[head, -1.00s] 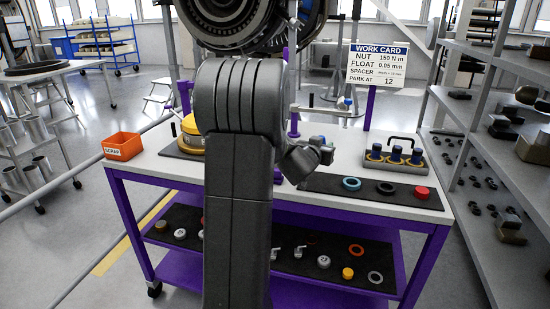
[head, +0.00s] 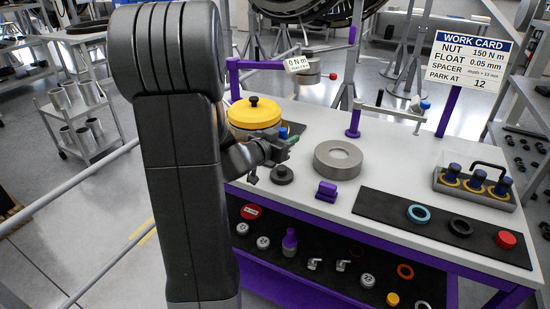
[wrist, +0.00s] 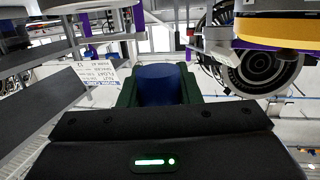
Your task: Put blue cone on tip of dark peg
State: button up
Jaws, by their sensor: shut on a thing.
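The blue cone (wrist: 160,85) is held between the green-lined fingers of my gripper (wrist: 160,98) in the wrist view. Only its rounded blue side shows there. In the head view my gripper (head: 288,141) is above the left part of the bench, in front of the yellow-topped unit, with a small patch of blue at its fingers. A dark round piece with a short upright stub (head: 282,174) stands on the bench just below the gripper; I cannot tell whether this is the dark peg. The cone is apart from it.
The yellow-lidded round unit (head: 254,114) is close behind the gripper. A grey ring (head: 338,159) and a purple block (head: 327,191) stand to the right. A black mat (head: 435,228) holds rings and a red cap. A purple arm (head: 248,66) rises behind.

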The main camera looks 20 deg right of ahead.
notch_tip(320, 180, down, 7)
jog(key=shift+f+b, duration=0.1)
jog(key=shift+b, duration=0.4)
jog(key=shift+f, duration=0.15)
jog(key=o, duration=0.9)
jog(key=shift+o, duration=0.2)
jog(key=shift+r, duration=0.2)
jog(key=v, duration=1.2)
